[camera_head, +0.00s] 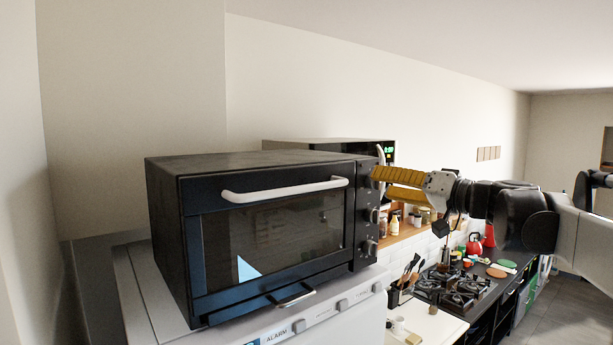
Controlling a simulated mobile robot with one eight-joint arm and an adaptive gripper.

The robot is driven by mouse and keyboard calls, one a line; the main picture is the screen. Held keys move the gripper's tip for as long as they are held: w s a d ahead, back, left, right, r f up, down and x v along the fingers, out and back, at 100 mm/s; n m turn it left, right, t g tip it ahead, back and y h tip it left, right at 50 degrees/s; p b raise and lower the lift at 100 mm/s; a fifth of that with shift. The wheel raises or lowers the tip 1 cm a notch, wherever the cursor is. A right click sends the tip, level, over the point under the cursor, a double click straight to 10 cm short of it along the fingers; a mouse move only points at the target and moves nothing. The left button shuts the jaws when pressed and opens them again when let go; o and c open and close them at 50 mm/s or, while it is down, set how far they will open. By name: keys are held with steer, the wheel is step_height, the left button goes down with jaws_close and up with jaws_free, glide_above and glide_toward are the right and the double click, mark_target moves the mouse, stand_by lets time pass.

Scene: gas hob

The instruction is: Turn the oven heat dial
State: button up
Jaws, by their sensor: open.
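A black toaster oven (262,240) with a white door handle (285,189) stands on a white appliance at the left. Its door is shut. Its right front panel carries a column of dials. The middle dial (374,215) and the lower dial (370,248) show clearly. The upper dial is partly hidden behind my gripper's fingertips. My gripper (374,182), with yellow fingers, reaches in from the right with its tips at the upper part of that panel. It is open, with nothing seen between the fingers. I cannot tell whether the tips touch the dial.
The white appliance (345,318) under the oven has its own knobs and an "ALARM" label. A second oven-like box with a green display (389,150) stands behind. A gas hob (455,288), utensils and a red kettle (474,244) lie beyond at lower right.

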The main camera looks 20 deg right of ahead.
steer(key=shift+x, duration=1.15)
steer(key=shift+s, duration=0.1)
steer(key=shift+c, duration=0.2)
steer(key=shift+a, duration=0.1)
jaws_close()
steer(key=shift+m, duration=0.3)
steer(key=m+b, duration=0.1)
steer(key=m, duration=0.4)
steer(key=shift+m+t+b, duration=0.3)
steer(key=shift+b, duration=0.1)
steer(key=m+b, duration=0.1)
steer(key=m, duration=0.4)
steer(key=shift+m, duration=0.4)
